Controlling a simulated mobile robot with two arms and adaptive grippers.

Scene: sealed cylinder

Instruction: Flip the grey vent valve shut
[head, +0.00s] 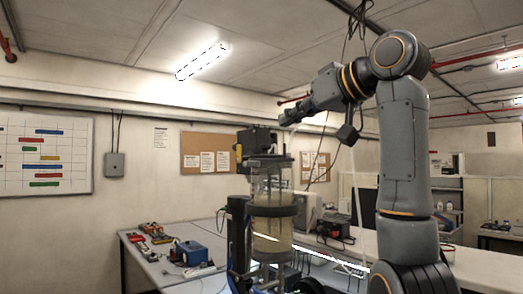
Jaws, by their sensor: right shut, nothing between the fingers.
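A clear sealed cylinder (272,225) with a yellowish lower part stands upright in the middle, with a dark band around it. A black block-like fitting (257,142) sits on its top. The grey vent valve cannot be told apart from the dark parts on top at this size. My right gripper (284,118) reaches in from the right, shut and empty. In the picture it is above and to the right of the black fitting, and a gap seems to separate them. My left gripper is not in view.
A table (152,272) at the left carries a blue box (190,252) and several small tools. Behind the cylinder is a pale bench with equipment (335,230). Dark cables (352,30) hang from the ceiling by my right arm. The air left of the cylinder is clear.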

